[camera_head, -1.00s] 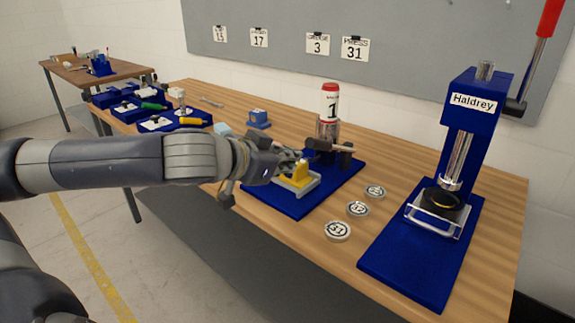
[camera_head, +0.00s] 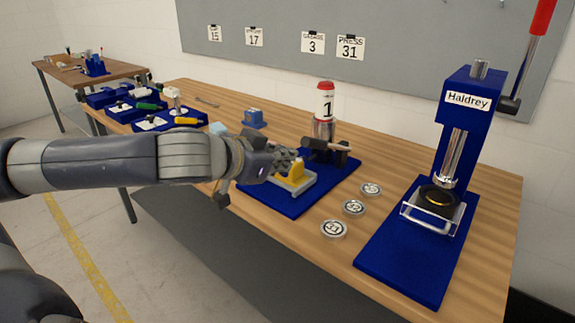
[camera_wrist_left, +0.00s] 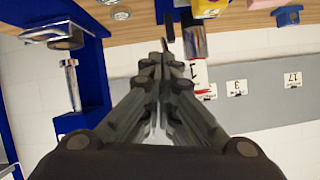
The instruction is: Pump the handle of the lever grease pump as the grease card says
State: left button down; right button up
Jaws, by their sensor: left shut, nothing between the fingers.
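The lever grease pump (camera_head: 325,104), a red and white cylinder marked 1 on a metal base, stands upright on a blue mat. Its dark handle (camera_head: 328,146) sticks out sideways near its foot. The grease card (camera_head: 312,42) on the grey board reads 3. My left gripper (camera_head: 296,166) is shut and empty, just left of the handle and over a yellow block on a grey base (camera_head: 291,179); I cannot tell whether it touches anything. In the left wrist view the shut fingertips (camera_wrist_left: 165,50) are beside the upside-down pump (camera_wrist_left: 195,72). My right gripper is out of view.
A blue Haldrey press (camera_head: 466,120) with a red-gripped lever stands at the right. Several round numbered discs, one of them (camera_head: 353,208), lie between it and the pump's blue mat (camera_head: 290,205). Blue trays with tools (camera_head: 150,106) stand at the back left.

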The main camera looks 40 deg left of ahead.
pick_arm(q)
jog(key=w+a+r+n+g+p, duration=0.1)
jog(key=w+r+p, duration=0.3)
jog(key=p, duration=0.7)
jog(key=w+a+r+n+g+h+p, duration=0.1)
jog(key=w+r+p, duration=0.3)
jog(key=r+p, duration=0.4)
jog(key=a+n+p, duration=0.1)
jog(key=p, duration=0.3)
jog(key=shift+w+a+r+n+g, duration=0.2)
jog(key=shift+w+r+n+g, duration=0.1)
jog(key=shift+n+g, duration=0.1)
jog(key=shift+f, duration=0.1)
